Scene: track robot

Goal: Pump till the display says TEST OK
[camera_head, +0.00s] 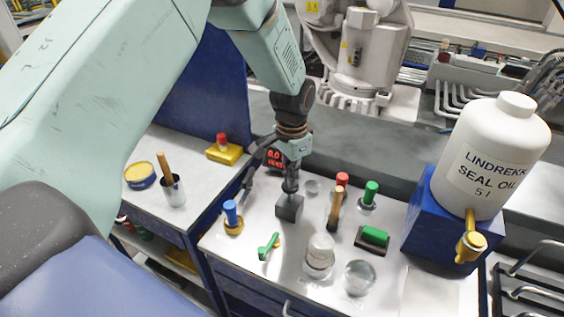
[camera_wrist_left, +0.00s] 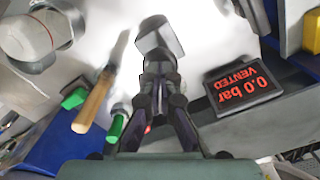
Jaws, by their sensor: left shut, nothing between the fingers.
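The display (camera_head: 275,158) stands behind the left gripper in the head view. In the left wrist view the display (camera_wrist_left: 243,88) reads "0.0 bar VENTED" in red, upside down. My left gripper (camera_head: 290,186) is shut and points down at a small dark grey block (camera_head: 289,208) on the bench top. In the left wrist view the block (camera_wrist_left: 160,38) lies just beyond the closed fingertips (camera_wrist_left: 159,72). I cannot tell whether they touch. Nothing I see is clearly marked as a pump. My right gripper is not in view.
A white LINDREKK SEAL OIL bottle (camera_head: 494,150) with a brass tap stands on a blue box (camera_head: 428,228) at right. Close around the gripper are a wooden-handled tool (camera_head: 335,208), a green lever (camera_head: 268,247), a blue knob (camera_head: 230,210) and clear jars (camera_head: 320,255).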

